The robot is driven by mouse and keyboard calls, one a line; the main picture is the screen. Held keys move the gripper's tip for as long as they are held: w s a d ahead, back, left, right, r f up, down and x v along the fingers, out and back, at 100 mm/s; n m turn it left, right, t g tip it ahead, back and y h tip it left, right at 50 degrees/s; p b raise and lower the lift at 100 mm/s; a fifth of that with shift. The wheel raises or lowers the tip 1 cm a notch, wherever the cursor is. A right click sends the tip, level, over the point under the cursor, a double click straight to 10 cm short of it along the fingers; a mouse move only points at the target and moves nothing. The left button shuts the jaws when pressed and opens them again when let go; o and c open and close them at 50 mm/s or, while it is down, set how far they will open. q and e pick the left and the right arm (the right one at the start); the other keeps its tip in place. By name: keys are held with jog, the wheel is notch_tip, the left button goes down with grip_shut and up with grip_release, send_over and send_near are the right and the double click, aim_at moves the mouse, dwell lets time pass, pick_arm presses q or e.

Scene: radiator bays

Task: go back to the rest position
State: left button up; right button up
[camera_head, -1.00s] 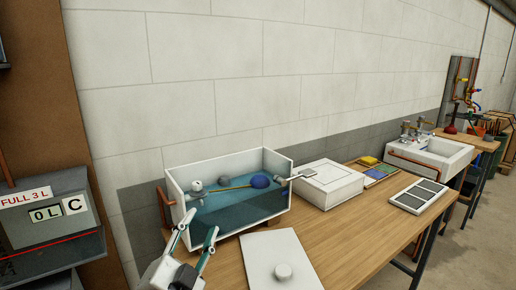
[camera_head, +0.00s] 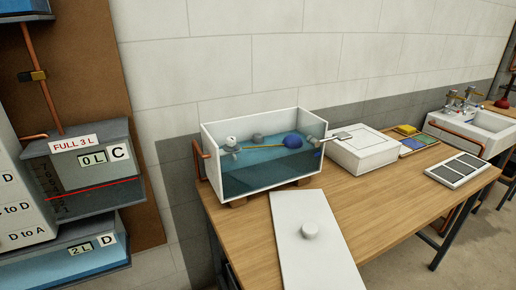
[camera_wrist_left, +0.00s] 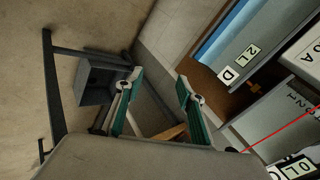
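In the head view neither of my grippers shows. My left gripper (camera_wrist_left: 159,80) is in the left wrist view. Its two green-padded fingers are spread apart with nothing between them, so it is open and empty. Its surroundings there are the floor, a grey open box (camera_wrist_left: 96,82) and the labelled tanks, seen turned on their side. My right gripper is in neither current view.
A water tank (camera_head: 265,183) stands on the wooden table (camera_head: 375,205), with a white lid panel (camera_head: 310,260) in front and a white box (camera_head: 363,152) to its right. Labelled tank C (camera_head: 85,180) and tank D (camera_head: 75,262) are on the left.

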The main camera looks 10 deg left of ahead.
pick_arm(q)
jog(key=w+d+f+n+t+h, duration=0.1)
jog(key=d+f+n+t+h, duration=0.1)
jog(key=d+f+h, duration=0.5)
jog(key=d+f+t, duration=0.1)
jog(key=d+f, duration=0.5)
jog(key=d, duration=0.2)
jog(key=shift+w+d+n+t, duration=0.25)
jog(key=shift+n+t, duration=0.05)
jog(key=shift+n, duration=0.1)
